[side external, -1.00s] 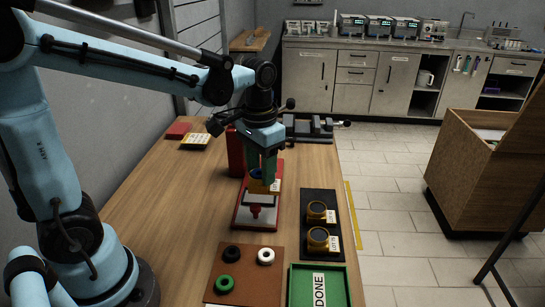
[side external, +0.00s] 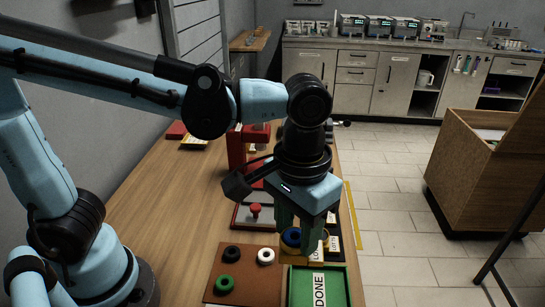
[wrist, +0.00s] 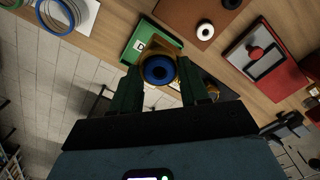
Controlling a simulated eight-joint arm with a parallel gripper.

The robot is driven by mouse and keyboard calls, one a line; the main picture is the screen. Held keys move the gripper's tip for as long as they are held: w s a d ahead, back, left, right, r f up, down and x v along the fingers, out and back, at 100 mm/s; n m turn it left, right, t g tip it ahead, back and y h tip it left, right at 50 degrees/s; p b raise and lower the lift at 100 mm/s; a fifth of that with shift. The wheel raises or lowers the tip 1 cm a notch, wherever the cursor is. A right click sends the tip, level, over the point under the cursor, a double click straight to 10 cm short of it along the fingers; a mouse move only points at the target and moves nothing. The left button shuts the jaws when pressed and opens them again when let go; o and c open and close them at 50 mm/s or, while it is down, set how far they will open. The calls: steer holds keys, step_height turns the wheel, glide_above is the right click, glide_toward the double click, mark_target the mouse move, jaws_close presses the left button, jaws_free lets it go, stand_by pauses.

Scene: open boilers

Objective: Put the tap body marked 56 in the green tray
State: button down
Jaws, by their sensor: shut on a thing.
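My gripper (side external: 303,232) is shut on a brass tap body (side external: 290,241) with a blue ring in its top. The tap body also shows between the green fingers in the wrist view (wrist: 158,69). I cannot read a number on it. It is held above the table, near the far edge of the green tray (side external: 341,285), which has a label reading DONE. In the wrist view the green tray (wrist: 130,47) lies just beyond the tap body. Other tap bodies on the black mat (side external: 336,255) are mostly hidden behind my gripper.
A brown board (side external: 241,290) left of the tray holds a black ring (side external: 231,252), a white ring (side external: 266,256) and a green ring (side external: 224,283).

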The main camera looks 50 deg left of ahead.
steer(key=s+d, duration=0.7)
glide_above(314, 289)
step_height(314, 289, down, 8)
steer(key=shift+r, duration=0.1)
steer(key=shift+f, duration=2)
steer(key=shift+f, duration=0.15)
steer(key=c, duration=0.6)
jaws_free()
steer(key=shift+o, duration=0.2)
